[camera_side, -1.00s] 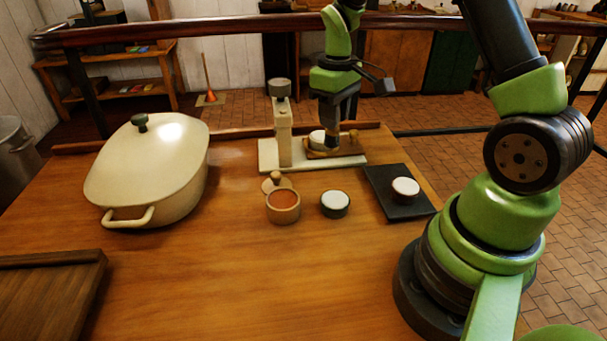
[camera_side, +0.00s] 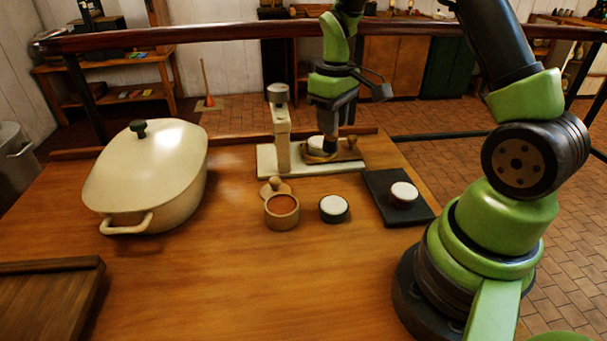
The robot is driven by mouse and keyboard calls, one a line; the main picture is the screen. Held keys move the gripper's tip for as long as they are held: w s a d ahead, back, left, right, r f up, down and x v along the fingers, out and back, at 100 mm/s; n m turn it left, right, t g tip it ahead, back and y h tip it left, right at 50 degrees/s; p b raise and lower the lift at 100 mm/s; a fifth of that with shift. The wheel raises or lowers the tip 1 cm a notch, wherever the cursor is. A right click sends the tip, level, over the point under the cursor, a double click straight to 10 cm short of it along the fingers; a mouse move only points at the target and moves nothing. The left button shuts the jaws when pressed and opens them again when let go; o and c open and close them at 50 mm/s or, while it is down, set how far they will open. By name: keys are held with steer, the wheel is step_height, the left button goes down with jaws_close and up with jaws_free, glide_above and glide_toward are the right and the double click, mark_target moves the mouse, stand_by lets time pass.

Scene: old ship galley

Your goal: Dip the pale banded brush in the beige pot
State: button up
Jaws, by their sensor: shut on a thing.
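My gripper (camera_side: 324,132) is shut above the far part of the table, just above a small round white-topped thing (camera_side: 317,146) with a tan lower edge. The pale banded brush cannot be made out clearly; what the jaws hold is mostly hidden at this size and angle. A beige pot (camera_side: 271,217) with reddish-brown contents stands open mid-table, apart from my gripper and nearer the camera. A round tan lid (camera_side: 283,189) with a knob lies just behind it.
A pale base (camera_side: 266,165) with an upright post (camera_side: 282,143) stands left of my gripper; a knobbed wooden piece (camera_side: 345,153) lies right. Dark white-topped pots stand at front (camera_side: 333,208) and on a black mat (camera_side: 382,184). A cream lidded pan (camera_side: 150,175) fills the left.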

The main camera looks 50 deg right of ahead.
steer(key=w+a, duration=0.2)
steer(key=a, duration=1.2)
steer(key=shift+s+d+f, duration=0.1)
steer(key=shift+s+f, duration=0.05)
steer(key=shift+f, duration=2.5)
steer(key=shift+f, duration=0.55)
steer(key=shift+r, duration=0.1)
step_height(320, 180, up, 7)
stand_by(0.4)
